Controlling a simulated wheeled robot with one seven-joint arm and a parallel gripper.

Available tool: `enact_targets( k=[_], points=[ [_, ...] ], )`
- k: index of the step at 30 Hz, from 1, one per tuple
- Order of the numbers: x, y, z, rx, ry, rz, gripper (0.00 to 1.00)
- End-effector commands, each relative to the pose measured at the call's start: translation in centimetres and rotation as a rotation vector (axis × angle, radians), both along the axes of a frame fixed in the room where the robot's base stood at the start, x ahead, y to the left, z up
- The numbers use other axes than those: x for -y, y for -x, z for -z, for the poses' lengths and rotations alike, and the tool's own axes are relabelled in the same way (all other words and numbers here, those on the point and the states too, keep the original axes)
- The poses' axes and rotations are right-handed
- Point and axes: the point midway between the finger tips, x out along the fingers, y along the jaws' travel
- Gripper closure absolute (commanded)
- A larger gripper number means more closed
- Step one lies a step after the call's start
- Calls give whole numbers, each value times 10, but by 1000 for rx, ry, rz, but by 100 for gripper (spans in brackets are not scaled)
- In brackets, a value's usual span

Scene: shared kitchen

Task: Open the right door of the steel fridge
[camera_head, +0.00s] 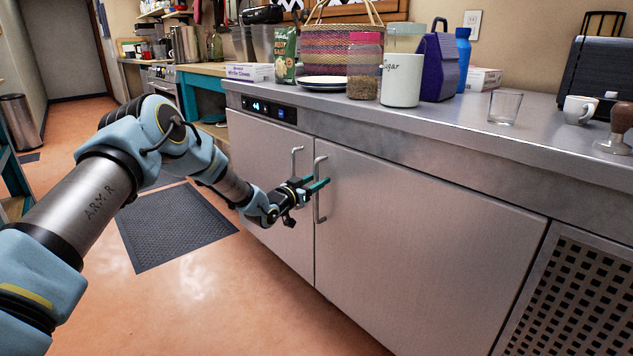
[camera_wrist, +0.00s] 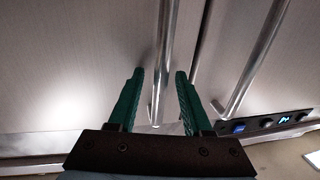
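The steel fridge is a low unit under the counter, with its left door (camera_head: 262,170) and right door (camera_head: 420,230) both shut. The right door's vertical bar handle (camera_head: 318,208) is near the seam between the doors; the left door's handle (camera_head: 296,150) is just left of it. My gripper (camera_head: 318,184) is at the right door's handle. In the wrist view, the right door's handle (camera_wrist: 166,45) runs between the two green fingers of my gripper (camera_wrist: 160,73), with gaps on both sides. The left door's handle (camera_wrist: 252,60) lies outside the fingers.
A control panel (camera_head: 268,109) is above the left door. The countertop (camera_head: 450,115) holds a Sugar canister (camera_head: 401,80), a jar (camera_head: 364,68), a glass (camera_head: 504,107) and a white cup (camera_head: 580,109). A dark mat (camera_head: 175,225) lies on the floor. Floor before the doors looks clear.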

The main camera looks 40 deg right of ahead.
Motion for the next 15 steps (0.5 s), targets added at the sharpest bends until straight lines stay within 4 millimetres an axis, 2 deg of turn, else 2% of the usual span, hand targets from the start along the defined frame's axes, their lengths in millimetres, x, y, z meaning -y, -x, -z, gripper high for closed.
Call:
enact_targets(
  k=[2, 13, 15],
  points=[
    [0, 0, 0, 0, 0, 0, 58],
    [0, 0, 0, 1, 0, 0, 100],
    [0, 0, 0, 1, 0, 0, 100]
  ],
)
